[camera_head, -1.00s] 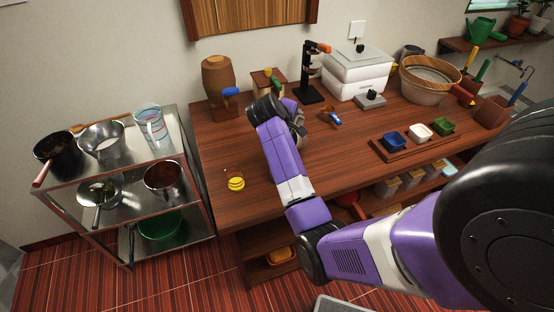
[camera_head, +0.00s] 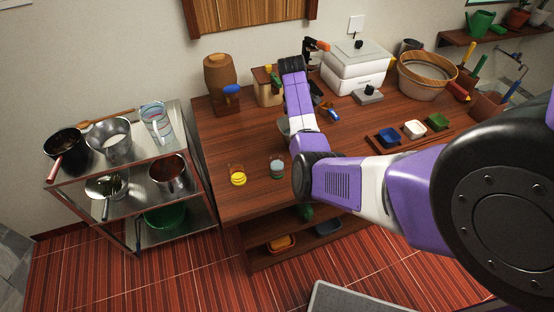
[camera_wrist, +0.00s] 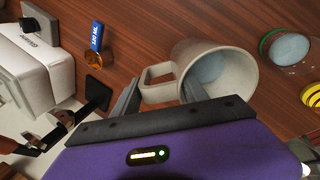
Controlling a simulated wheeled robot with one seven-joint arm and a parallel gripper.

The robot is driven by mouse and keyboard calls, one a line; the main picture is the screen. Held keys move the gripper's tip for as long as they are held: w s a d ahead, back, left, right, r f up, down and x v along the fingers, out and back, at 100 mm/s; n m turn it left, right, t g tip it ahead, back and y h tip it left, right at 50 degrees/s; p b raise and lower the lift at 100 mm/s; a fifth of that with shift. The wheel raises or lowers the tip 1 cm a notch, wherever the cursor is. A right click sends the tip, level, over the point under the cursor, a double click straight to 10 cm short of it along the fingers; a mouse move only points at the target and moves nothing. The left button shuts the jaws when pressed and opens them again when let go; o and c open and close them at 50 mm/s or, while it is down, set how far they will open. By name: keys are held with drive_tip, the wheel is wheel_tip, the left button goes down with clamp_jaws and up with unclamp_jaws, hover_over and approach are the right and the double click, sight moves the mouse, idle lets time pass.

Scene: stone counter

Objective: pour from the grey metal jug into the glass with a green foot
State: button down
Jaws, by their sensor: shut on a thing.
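The grey metal jug (camera_wrist: 222,88) shows in the wrist view with its open mouth toward the right and something pale blue inside. My gripper (camera_wrist: 160,92) is shut on the jug's handle. In the head view, only part of the jug (camera_head: 283,129) shows beside my arm, which hides the gripper. I cannot tell whether the jug touches the counter. The glass with a green foot (camera_head: 277,168) stands on the counter, nearer the front edge than the jug. It also shows in the wrist view (camera_wrist: 288,48), to the right of the jug's mouth, apart from it.
A glass with a yellow foot (camera_head: 238,176) stands left of the green-footed one. A blue-handled measure (camera_wrist: 95,55) lies on the counter (camera_head: 235,145). Behind stand a wooden keg (camera_head: 220,80) and white box (camera_head: 357,72). Small coloured dishes (camera_head: 414,129) sit at the right.

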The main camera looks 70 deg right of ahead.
drive_tip(key=d+f+y+b, duration=0.1)
drive_tip(key=b, duration=0.2)
drive_tip(key=d+f+y+b, duration=0.2)
drive_tip(key=b, duration=0.2)
drive_tip(key=shift+s+t+y, duration=0.15)
drive_tip(key=shift+t+y, duration=0.15)
drive_tip(key=shift+d, duration=0.1)
drive_tip(key=shift+b, duration=0.45)
drive_tip(key=shift+r, duration=0.15)
wheel_tip(320, 180, up, 5)
drive_tip(key=p, duration=0.4)
drive_tip(key=shift+s+p, duration=0.1)
drive_tip(key=shift+p, duration=0.25)
